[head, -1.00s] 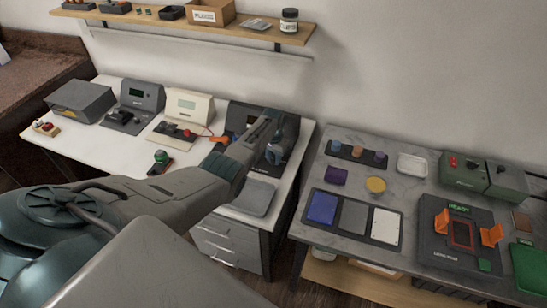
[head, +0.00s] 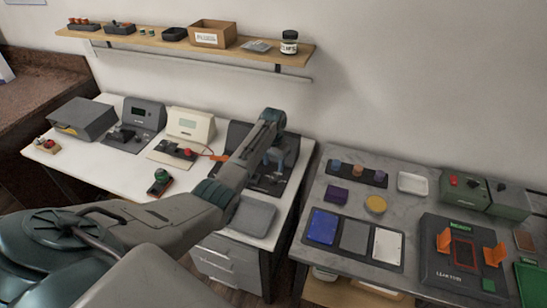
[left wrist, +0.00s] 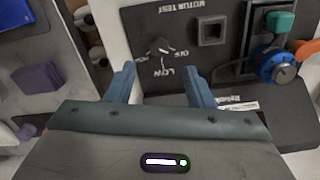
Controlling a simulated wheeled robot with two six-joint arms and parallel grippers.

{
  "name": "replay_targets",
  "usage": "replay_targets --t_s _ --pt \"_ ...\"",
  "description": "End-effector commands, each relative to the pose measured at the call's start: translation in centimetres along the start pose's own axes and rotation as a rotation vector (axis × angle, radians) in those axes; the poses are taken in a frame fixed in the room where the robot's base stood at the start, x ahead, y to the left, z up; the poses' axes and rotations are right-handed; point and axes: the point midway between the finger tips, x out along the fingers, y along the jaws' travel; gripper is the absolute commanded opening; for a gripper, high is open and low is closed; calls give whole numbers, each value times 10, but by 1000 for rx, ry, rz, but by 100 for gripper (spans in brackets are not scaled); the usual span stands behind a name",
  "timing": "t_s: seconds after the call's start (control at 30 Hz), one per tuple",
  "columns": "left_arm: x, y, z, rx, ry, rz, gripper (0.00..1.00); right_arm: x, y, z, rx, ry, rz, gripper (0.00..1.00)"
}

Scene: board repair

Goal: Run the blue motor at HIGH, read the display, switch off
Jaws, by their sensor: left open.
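The dark motor test station (head: 236,136) stands at the right end of the white bench, partly covered by my left arm. In the left wrist view its panel (left wrist: 215,20) appears upside down, lettered MOTOR TEST. A dark knob (left wrist: 159,47) sits there with LOW and OFF beside it; its setting is unclear. The station's display cannot be read. My right gripper is out of view.
Two other instruments, one grey (head: 144,113) and one cream (head: 190,125), stand left of the station. A grey tray (head: 252,217) lies in front of it. The marble table (head: 330,262) to the right holds pads and a fixture. A shelf (head: 185,43) hangs above.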

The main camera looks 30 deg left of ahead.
Motion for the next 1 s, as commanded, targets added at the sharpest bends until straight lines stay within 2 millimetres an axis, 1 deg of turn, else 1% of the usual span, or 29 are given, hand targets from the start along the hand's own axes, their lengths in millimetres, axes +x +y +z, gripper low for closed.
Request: replay_targets --t_s 0.1,0.2,0.33,0.83,0.93,1.0 --pt "-16 0 0 0 2 -1 48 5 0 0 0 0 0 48" --pt "-26 0 0 0 1 0 48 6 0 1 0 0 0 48" --pt "-31 0 0 -1 0 0 48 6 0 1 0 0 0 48" --pt "-31 0 0 0 0 0 48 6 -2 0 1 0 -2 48" --pt "-25 4 6 5 3 -6 48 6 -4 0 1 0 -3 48" --pt "-15 9 16 13 8 -17 48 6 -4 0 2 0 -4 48"
